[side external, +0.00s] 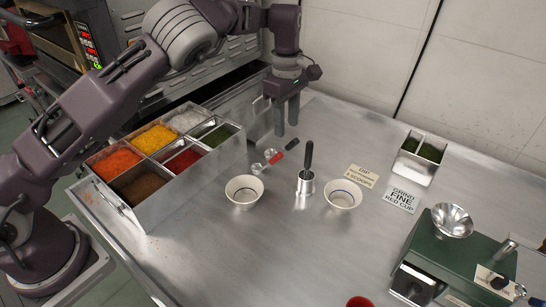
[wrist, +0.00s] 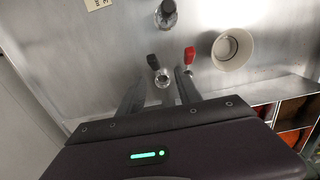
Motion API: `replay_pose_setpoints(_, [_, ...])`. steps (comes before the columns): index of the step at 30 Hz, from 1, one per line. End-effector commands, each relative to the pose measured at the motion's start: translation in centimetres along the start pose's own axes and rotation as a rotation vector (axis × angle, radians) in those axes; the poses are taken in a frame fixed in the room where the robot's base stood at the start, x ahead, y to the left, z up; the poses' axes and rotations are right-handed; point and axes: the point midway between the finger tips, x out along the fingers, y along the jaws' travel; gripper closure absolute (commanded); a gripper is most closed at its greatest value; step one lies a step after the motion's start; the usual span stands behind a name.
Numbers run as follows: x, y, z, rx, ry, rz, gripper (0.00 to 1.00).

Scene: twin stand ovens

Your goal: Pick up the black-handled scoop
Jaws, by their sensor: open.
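The black-handled scoop (side external: 291,145) lies on the steel table, its handle up and right of its small metal bowl. In the wrist view its black handle (wrist: 153,61) shows just beyond the fingertips, with the bowl between the fingers. A red-handled scoop (side external: 277,158) lies close beside it; its red handle (wrist: 189,56) is right of the black one in the wrist view. My gripper (side external: 286,129) is open, points down and is empty. It appears above the scoops; the exact height is hard to tell. The fingers (wrist: 160,78) appear either side of the black-handled scoop.
A metal cup (side external: 305,187) with an upright black-handled tool stands between two white bowls (side external: 244,190) (side external: 343,195). A spice bin (side external: 190,178) stands left.

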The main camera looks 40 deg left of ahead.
Motion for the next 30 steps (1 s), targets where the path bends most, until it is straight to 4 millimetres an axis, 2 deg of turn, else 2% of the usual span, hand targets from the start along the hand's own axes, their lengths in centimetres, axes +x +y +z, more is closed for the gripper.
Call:
replay_pose_setpoints(1, [1.0,0.2,0.3,-0.007,0.013,-0.008,0.59])
replay_pose_setpoints(8, [4.2,0.4,0.6,-0.018,0.021,-0.014,0.59])
replay_pose_setpoints(15, [8.3,0.8,0.5,-0.017,0.02,-0.014,0.59])
replay_pose_setpoints(23, [8.6,0.8,0.5,-0.016,0.019,-0.011,0.59])
replay_pose_setpoints(29, [8.6,0.8,0.5,-0.016,0.019,-0.011,0.98])
replay_pose_setpoints(30, [8.6,0.8,0.5,-0.016,0.019,-0.011,1.0])
